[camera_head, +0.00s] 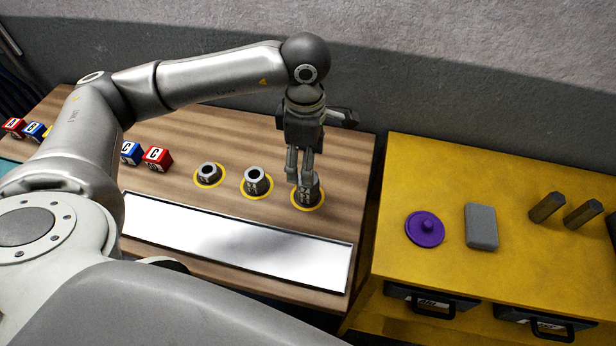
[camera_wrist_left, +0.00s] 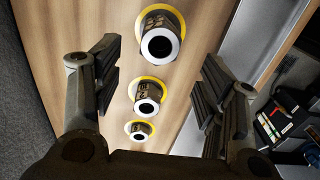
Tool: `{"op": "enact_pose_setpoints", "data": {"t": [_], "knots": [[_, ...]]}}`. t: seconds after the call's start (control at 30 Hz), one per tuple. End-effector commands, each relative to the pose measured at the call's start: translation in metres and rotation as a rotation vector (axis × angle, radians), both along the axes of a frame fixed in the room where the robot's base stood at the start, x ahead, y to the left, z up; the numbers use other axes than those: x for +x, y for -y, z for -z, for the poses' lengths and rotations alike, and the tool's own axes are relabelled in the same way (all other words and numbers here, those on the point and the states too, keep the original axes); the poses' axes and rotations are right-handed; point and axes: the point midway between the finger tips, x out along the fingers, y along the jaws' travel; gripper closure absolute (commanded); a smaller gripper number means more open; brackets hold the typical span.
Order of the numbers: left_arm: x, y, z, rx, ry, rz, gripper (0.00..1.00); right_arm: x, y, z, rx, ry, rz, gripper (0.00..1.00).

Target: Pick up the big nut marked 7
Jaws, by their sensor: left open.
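Three grey nuts stand in a row on yellow rings on the wooden table: a left one (camera_head: 209,171), a middle one (camera_head: 256,181) and a right one (camera_head: 313,191), partly hidden by my gripper. My left gripper (camera_head: 300,178) points down at the right nut, its open fingers close to it. In the left wrist view the nearest nut (camera_wrist_left: 162,37) looks largest and lies toward the top, between the lines of the open fingers (camera_wrist_left: 162,60). The other nuts (camera_wrist_left: 148,98) sit lower. Marks show on their sides, but I cannot read a 7. My right gripper is not in view.
A pale metal plate (camera_head: 235,243) lies along the table's front. Lettered blocks (camera_head: 157,159) stand at the left. Across a gap, a yellow cabinet (camera_head: 450,180) holds a purple lid (camera_head: 425,229), a grey block (camera_head: 481,227) and two dark bars (camera_head: 546,207).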

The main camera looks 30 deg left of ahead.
Motion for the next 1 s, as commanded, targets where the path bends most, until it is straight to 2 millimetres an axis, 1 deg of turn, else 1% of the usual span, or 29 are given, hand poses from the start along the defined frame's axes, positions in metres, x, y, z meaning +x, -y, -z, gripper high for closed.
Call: {"op": "enact_pose_setpoints", "data": {"t": [0.17, 0.33, 0.4, 0.5, 0.6, 0.77, 1.0], "knots": [[-0.001, 0.001, 0.011, -0.001, -0.003, 0.001, 0.34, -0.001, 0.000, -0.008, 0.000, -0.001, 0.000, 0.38], [0.000, 0.004, 0.034, 0.000, -0.005, 0.001, 0.34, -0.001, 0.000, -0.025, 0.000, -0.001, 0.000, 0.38], [0.001, 0.004, 0.045, -0.002, -0.004, -0.001, 0.34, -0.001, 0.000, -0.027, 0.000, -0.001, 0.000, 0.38], [0.001, 0.004, 0.055, -0.001, -0.002, 0.001, 0.34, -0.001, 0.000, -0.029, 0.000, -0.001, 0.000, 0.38], [0.001, 0.004, 0.059, -0.003, 0.001, 0.002, 0.34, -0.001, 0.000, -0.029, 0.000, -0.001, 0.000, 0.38], [0.001, 0.004, 0.059, -0.003, 0.001, 0.002, 0.34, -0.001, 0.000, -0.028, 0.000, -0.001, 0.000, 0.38], [0.001, 0.004, 0.059, -0.003, 0.001, 0.001, 0.65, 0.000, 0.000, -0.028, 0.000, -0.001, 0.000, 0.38]]}}
